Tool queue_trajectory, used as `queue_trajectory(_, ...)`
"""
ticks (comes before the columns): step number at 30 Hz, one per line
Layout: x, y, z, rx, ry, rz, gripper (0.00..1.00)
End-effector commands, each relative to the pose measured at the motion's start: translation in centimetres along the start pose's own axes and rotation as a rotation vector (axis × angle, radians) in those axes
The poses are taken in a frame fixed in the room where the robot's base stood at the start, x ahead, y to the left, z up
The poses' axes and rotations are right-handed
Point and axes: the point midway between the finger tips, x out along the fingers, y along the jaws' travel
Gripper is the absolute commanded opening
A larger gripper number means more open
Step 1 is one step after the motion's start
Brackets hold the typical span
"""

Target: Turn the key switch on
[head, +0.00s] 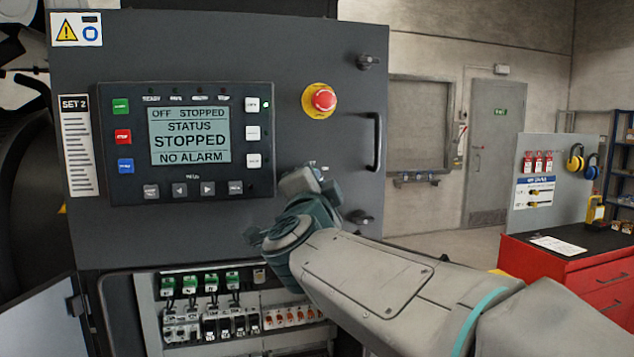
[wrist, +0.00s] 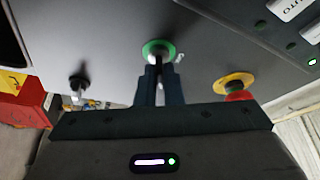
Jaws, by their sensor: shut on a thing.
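The key switch (wrist: 159,47) shows in the wrist view as a green ring on the dark panel with a small pale part at its centre. My gripper (wrist: 160,68) is at the switch, its two dark fingers close together and shut on its key. In the head view my gripper (head: 314,172) is against the panel below the red emergency stop (head: 323,100), and my wrist hides the switch. The controller display (head: 190,135) reads "OFF STOPPED", "STATUS STOPPED" and "NO ALARM".
A door handle (head: 377,142) and latches lie right of my gripper. Below is an open compartment with breakers (head: 210,322). The emergency stop also shows in the wrist view (wrist: 235,87), right of the fingers. A red tool cabinet (head: 570,268) stands at the right.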

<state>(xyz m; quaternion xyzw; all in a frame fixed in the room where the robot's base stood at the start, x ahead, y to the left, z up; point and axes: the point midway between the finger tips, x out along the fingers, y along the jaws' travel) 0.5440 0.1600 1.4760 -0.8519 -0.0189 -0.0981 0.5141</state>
Motion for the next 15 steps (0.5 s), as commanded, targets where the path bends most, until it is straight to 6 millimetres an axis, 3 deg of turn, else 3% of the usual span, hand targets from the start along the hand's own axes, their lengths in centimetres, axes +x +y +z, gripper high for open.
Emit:
queue_trajectory(9,0.0,-0.02,-0.05,0.004,0.001,0.0,0.0)
queue_trajectory(12,0.0,-0.02,-0.05,0.004,0.001,0.0,0.29)
queue_trajectory(15,0.0,-0.02,-0.05,0.004,0.001,0.0,0.29)
